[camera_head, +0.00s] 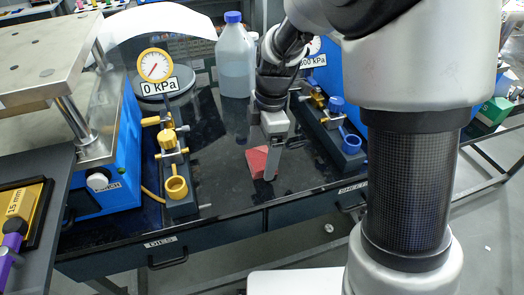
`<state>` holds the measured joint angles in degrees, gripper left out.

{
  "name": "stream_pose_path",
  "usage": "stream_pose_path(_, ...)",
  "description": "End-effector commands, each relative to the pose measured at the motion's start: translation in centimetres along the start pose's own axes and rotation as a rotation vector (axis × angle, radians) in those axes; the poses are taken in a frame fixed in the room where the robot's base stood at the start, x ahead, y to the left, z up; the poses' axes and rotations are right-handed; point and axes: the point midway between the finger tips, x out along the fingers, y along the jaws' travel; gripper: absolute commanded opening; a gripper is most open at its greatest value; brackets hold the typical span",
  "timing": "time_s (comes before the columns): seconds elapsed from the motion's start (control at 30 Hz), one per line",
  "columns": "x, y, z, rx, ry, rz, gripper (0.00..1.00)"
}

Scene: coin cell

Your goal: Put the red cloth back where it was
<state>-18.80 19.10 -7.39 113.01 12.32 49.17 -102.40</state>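The red cloth (257,161) is a small folded piece near the front middle of the dark bench top. My gripper (269,172) points down at it, with one grey finger along the cloth's right side. The other finger cannot be made out, so I cannot tell whether the gripper is closed on the cloth. I also cannot tell whether the cloth rests on the bench or is slightly raised.
A gauge stand (155,66) reading 0 kPa with yellow fittings is to the left. A blue-fitted stand (338,128) is to the right, partly behind my arm. A blue-capped bottle (234,58) stands behind. Dark bench top (222,150) is clear left of the cloth.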

Motion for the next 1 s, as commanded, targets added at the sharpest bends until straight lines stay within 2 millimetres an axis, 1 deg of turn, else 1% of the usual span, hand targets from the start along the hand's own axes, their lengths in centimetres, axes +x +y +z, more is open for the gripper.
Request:
stream_pose_path(0.2, -0.1, 0.0, 0.0, 0.000, 0.000, 0.000, 0.87)
stream_pose_path(0.33, -1.0, 0.1, 0.0, 0.000, 0.000, 0.003, 0.87)
stream_pose_path(0.47, -3.3, 0.2, 0.0, 0.000, 0.000, 0.006, 0.87)
stream_pose_path(0.6, -6.5, 0.1, 0.0, 0.000, 0.000, 0.006, 0.87)
stream_pose_path(0.73, -9.2, 0.1, 0.0, 0.001, 0.000, 0.005, 0.87)
stream_pose_path(0.9, -11.5, 0.1, 0.0, 0.000, 0.000, 0.002, 0.87)
stream_pose_path(1.0, -12.1, 0.0, 0.0, 0.000, 0.000, 0.001, 0.87)
